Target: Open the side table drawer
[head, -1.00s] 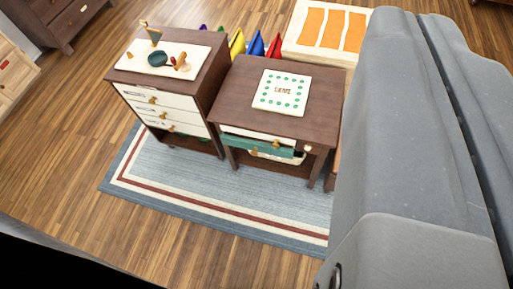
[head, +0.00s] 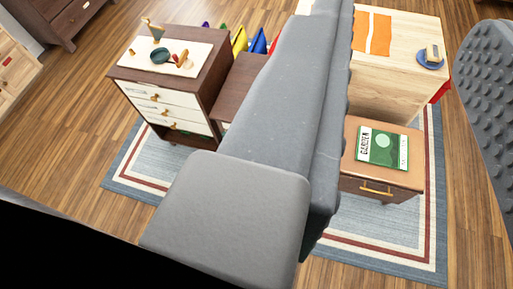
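A low brown side table (head: 350,158) stands on the rug to the right of centre, seen through the gap between my fingers. Its single front drawer (head: 350,186) looks shut and has a gold bar handle (head: 376,189). A green-and-white garden book (head: 383,148) lies on its top. My gripper (head: 405,35) is open and empty, large and close to the camera. Its left finger hides part of the table's left side. The bumpy inner pad of the right finger shows at the right edge. The handle appears beyond the gripper, with no contact visible.
A dark dresser (head: 206,85) with white drawers stands at left. A dark table (head: 238,85) beside it is mostly hidden by my finger. A pale wooden unit (head: 395,85) stands behind the side table. Rug (head: 410,235) and open floor lie in front.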

